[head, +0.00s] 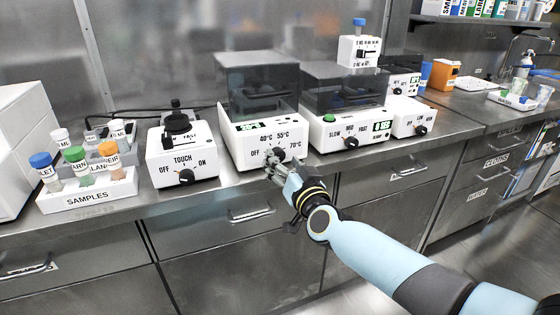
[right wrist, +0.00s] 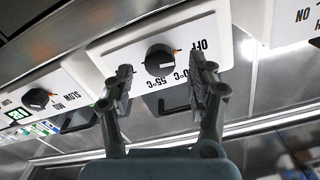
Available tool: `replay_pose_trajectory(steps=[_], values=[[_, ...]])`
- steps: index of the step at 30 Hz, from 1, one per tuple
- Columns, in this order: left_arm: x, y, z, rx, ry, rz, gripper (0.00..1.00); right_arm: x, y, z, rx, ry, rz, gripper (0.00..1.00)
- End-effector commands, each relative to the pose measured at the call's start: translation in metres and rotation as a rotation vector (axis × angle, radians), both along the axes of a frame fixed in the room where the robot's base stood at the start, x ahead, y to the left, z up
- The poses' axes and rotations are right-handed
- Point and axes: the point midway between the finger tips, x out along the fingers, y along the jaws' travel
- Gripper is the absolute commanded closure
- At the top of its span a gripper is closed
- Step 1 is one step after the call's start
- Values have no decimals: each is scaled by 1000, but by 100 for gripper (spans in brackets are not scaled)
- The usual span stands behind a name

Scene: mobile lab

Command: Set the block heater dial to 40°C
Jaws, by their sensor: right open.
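The block heater (head: 262,120) is a white box with a dark clear lid at the middle of the bench in the head view. Its front carries a black dial with OFF, 40°C, 55°C and 70°C labels, partly hidden by my gripper. In the right wrist view the panel is upside down; the black dial (right wrist: 159,60) has an orange mark on the side toward OFF. My right gripper (head: 276,169) is open and empty in front of the dial. In the right wrist view its fingers (right wrist: 161,72) spread to either side of the dial, without visible contact. My left gripper is out of view.
Left of the heater stands a vortex mixer (head: 182,160) with a TOUCH dial, then a samples rack (head: 88,192) with capped vials. A SLOW/FAST device (head: 345,125) stands close on the right. Drawer handles (head: 250,215) project below the bench edge.

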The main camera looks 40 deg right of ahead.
Motion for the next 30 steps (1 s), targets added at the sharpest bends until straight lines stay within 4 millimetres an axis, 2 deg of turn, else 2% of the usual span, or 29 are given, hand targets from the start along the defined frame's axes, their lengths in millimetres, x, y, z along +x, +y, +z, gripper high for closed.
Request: replay_pose_trajectory(steps=[3, 6, 15, 28, 30], values=[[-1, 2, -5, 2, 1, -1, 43, 16, -4, -2, 0, 0, 0, 43], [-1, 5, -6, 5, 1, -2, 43, 22, -5, -1, 0, 1, 0, 43], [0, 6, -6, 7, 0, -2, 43, 25, -6, 0, 0, 2, 1, 43], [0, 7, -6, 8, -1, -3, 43, 25, -6, -1, 0, 2, 1, 98], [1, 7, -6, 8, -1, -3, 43, 25, -6, -1, 1, 2, 1, 98]])
